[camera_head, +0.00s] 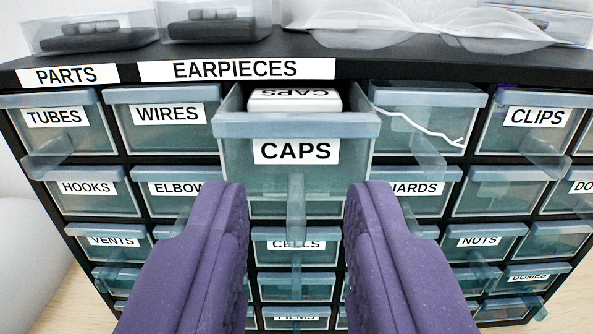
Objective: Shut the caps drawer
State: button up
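The caps drawer (346,153) is a clear bluish box with a white CAPS label, in the top row near the middle of the cabinet. It is pulled out and stands forward of its neighbours. Inside it lies a white box (294,99) with CAPS printed upside down. A clear pull tab (296,205) hangs from the drawer's front. My gripper (298,195) is open, with two purple fingers below the drawer's label, one on each side of the tab. The gap between them looks empty except for the tab behind; I cannot tell the depth between fingers and tab.
The black cabinet (390,72) holds rows of labelled drawers, including WIRES (120,125), CLIPS (492,125) and a cracked unlabelled drawer (390,105) right of caps. Clear bags (365,30) and lidded boxes stand on top. A wooden surface (35,312) shows below.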

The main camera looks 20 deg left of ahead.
jog(key=shift+w, duration=0.15)
grip_shut()
dwell(1.4)
